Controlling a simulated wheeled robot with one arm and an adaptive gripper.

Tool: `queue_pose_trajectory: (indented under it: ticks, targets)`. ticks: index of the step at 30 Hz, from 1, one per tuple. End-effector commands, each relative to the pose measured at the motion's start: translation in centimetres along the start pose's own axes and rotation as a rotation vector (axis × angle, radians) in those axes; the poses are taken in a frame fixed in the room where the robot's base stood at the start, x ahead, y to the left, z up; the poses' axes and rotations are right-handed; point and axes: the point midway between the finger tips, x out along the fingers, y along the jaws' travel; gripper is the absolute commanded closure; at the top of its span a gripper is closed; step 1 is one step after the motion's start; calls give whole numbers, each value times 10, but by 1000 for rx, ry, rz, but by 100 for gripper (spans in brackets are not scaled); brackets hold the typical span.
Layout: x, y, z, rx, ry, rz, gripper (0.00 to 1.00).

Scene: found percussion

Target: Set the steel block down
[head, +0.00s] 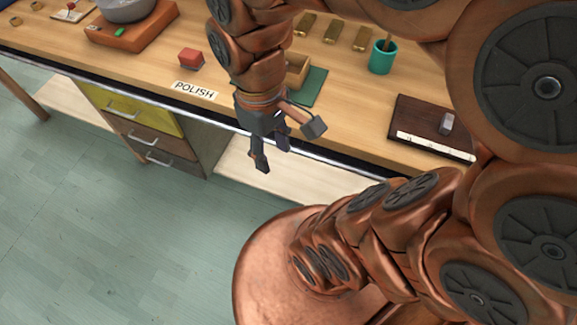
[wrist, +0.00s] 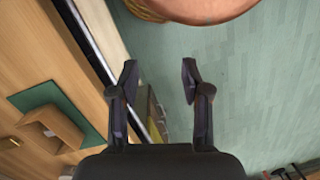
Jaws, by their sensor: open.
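A small grey metal block (head: 446,122), which looks like the steel block, rests on a dark brown book-like slab (head: 420,118) at the right of the bench in the head view. My gripper (head: 272,156) is at the bench's front edge, well left of that block, with its fingers pointing down. In the wrist view, my gripper (wrist: 160,82) has its two fingers apart, with nothing between them but the floor and bench front behind. The grey block does not show in the wrist view.
The wooden bench (head: 350,95) carries a POLISH label (head: 195,90), a red block (head: 190,59), a teal cup (head: 382,57), several brass bars (head: 333,30), and a wooden box (head: 297,72) on a green mat (head: 310,88). Drawers (head: 130,108) are below. The floor (head: 120,220) is clear.

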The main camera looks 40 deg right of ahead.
Motion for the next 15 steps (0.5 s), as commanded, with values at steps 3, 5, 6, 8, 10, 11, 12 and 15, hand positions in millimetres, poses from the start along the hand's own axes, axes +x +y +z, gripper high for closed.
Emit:
queue_pose_trajectory:
  ticks: [3, 5, 6, 8, 10, 11, 12, 15]
  targets:
    - [17, -4, 22, 156, -4, 12, 53]
    - [23, -5, 29, 211, -7, 15, 53]
    - [26, -5, 32, 238, -7, 16, 53]
    - [28, -4, 35, 267, -6, 17, 53]
    - [29, -4, 37, 283, -5, 17, 53]
    - [29, -4, 37, 285, -5, 17, 53]
    - [29, -4, 37, 286, -5, 17, 53]
    - [29, -4, 37, 284, -5, 17, 53]
